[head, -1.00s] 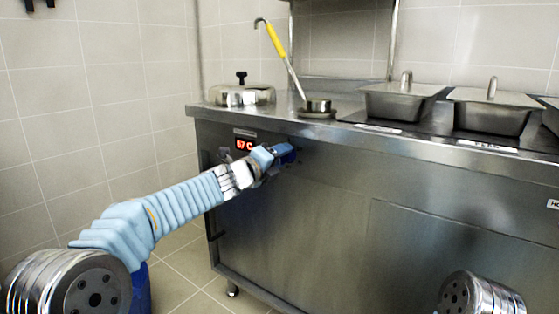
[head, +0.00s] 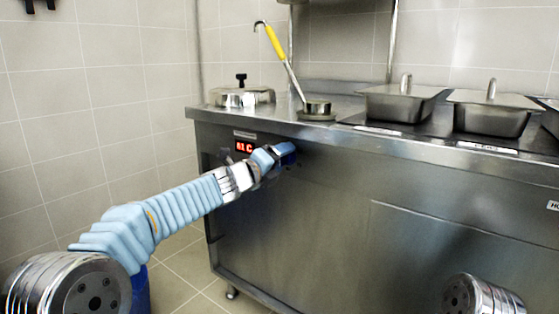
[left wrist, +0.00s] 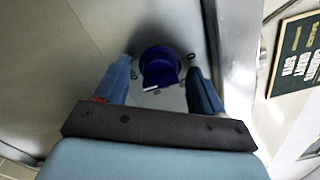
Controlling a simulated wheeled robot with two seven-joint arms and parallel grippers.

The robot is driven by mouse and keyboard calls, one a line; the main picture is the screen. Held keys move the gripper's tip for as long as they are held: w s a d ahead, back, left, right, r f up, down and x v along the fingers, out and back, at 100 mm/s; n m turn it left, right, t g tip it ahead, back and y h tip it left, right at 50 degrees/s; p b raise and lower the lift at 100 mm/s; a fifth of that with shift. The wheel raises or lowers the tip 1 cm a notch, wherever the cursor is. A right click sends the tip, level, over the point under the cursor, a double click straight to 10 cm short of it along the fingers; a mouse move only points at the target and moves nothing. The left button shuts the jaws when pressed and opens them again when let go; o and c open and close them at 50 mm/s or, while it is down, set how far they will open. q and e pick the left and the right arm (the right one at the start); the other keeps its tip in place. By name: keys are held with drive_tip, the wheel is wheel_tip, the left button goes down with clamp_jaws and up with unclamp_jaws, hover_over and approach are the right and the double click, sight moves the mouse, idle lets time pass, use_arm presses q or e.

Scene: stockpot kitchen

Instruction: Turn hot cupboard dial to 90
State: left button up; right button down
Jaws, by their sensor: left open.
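The hot cupboard's dial (left wrist: 160,68) is a round blue knob on the steel front, seen in the left wrist view. A white mark shows on its lower edge, among small marks on the panel. My left gripper (left wrist: 160,82) is open, with one blue finger on each side of the dial and visible gaps between. In the head view my left gripper (head: 279,153) is at the cupboard front and largely hides the dial. The red display (head: 245,147) left of it is lit and seems to read 81 C, though the digits are blurred. My right gripper is out of view.
The hot cupboard (head: 300,220) has a steel top with a lidded pot (head: 243,97), a yellow-handled ladle (head: 277,42) and lidded pans (head: 492,115). A dark label plate (left wrist: 295,62) is at the right in the left wrist view. Floor shows at lower left.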

use_arm(q)
drive_tip(key=b+v, duration=0.2)
drive_tip(key=v, duration=1.1)
drive_tip(key=shift+s+a, duration=0.25)
drive_tip(key=shift+s, duration=0.1)
